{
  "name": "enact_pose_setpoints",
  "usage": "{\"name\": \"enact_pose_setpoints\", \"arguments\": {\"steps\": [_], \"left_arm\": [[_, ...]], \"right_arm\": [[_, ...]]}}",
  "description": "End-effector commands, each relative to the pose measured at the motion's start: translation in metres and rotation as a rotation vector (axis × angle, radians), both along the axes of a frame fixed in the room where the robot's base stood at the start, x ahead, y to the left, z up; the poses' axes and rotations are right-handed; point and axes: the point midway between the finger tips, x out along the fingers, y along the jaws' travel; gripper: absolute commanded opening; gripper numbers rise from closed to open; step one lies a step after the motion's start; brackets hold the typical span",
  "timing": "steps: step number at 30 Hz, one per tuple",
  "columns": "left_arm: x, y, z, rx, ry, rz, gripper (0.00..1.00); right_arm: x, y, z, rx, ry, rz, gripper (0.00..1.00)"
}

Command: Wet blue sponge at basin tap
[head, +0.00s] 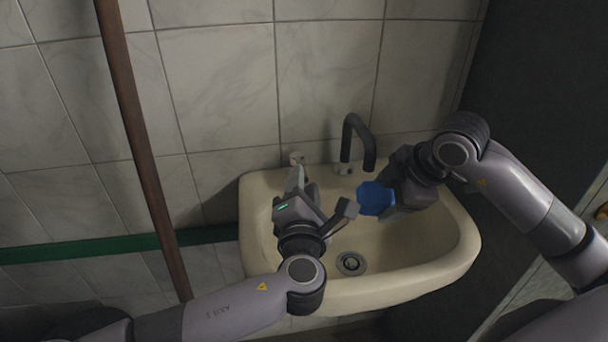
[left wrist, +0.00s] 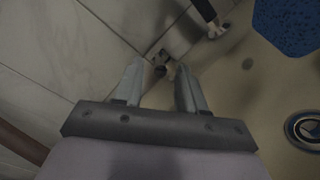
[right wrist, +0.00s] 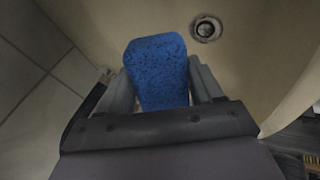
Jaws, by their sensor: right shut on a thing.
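The blue sponge (head: 376,198) is held over the basin, close to the dark tap (head: 357,140) and just below its spout end. My right gripper (head: 389,197) is shut on it; the right wrist view shows the sponge (right wrist: 158,70) between both fingers. The cream basin (head: 450,262) is fixed to the tiled wall. A small tap knob (head: 296,158) sits at the wall, left of the spout. My left gripper (head: 297,178) is open in front of the knob. In the left wrist view the knob (left wrist: 158,58) appears beyond the fingertips, apparently not gripped. No water stream is visible.
The drain (head: 351,263) lies in the bare basin floor. A brown vertical pole (head: 140,140) and a green strip (head: 90,248) run along the wall at left. A dark panel (head: 545,90) stands at right.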

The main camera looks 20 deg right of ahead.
Motion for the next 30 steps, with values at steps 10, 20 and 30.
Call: {"name": "enact_pose_setpoints", "arguments": {"steps": [10,20,30], "left_arm": [[0.026,-0.012,0.000,0.001,-0.001,-0.001,0.40],[0.029,-0.013,0.000,-0.001,0.001,-0.001,0.40],[0.029,-0.013,0.000,0.000,0.000,-0.001,0.00]], "right_arm": [[0.000,0.000,0.000,0.000,0.000,0.000,0.41],[0.000,0.000,0.000,0.000,0.000,0.000,0.41],[0.000,0.000,0.000,0.000,0.000,0.000,0.41]]}}
